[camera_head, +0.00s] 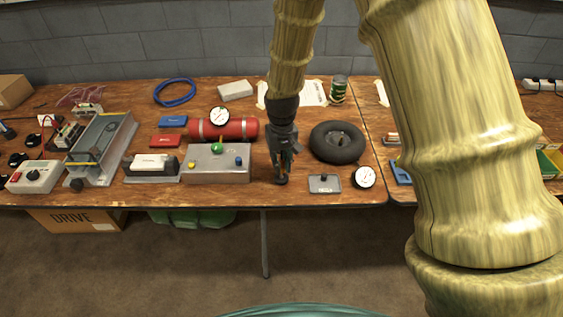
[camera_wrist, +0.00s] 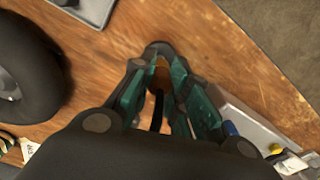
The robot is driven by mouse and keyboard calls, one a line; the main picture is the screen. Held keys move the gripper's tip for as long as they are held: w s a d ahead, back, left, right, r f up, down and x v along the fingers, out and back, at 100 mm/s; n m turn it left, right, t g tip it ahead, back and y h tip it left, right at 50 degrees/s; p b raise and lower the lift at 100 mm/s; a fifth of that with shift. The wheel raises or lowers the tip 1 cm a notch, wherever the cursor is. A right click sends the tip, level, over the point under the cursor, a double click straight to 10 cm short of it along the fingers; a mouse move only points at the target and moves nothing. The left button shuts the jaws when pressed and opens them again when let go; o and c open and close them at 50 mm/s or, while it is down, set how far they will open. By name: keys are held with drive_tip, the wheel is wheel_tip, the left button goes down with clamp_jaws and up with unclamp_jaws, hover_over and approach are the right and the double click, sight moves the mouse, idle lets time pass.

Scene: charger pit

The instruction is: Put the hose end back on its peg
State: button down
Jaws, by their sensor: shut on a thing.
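My gripper (camera_head: 282,172) points down at the table, between the grey box with knobs and the black tyre. In the wrist view my gripper (camera_wrist: 160,72) has its fingers close around a small dark and brown piece (camera_wrist: 157,108), which looks like the hose end; the fingers hide most of it. A dark rounded piece (camera_wrist: 158,48) shows just beyond the fingertips, low at the table; I cannot tell whether it is the peg's foot or part of the held piece. No separate peg stands out clearly. A coiled blue hose (camera_head: 174,92) lies at the back left.
The grey box (camera_head: 218,165) with coloured knobs is close on the left. The tyre (camera_head: 337,143), a small grey plate (camera_head: 324,184) and a dial gauge (camera_head: 364,177) are on the right. A red cylinder (camera_head: 240,129) lies behind the box. The table's front edge is near.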

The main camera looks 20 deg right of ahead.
sight(282, 159)
drive_tip(key=shift+f+b, duration=0.45)
drive_tip(key=shift+f, duration=0.95)
idle(0.4)
drive_tip(key=c, duration=1.3)
unclamp_jaws()
wheel_tip(282, 159, up, 12)
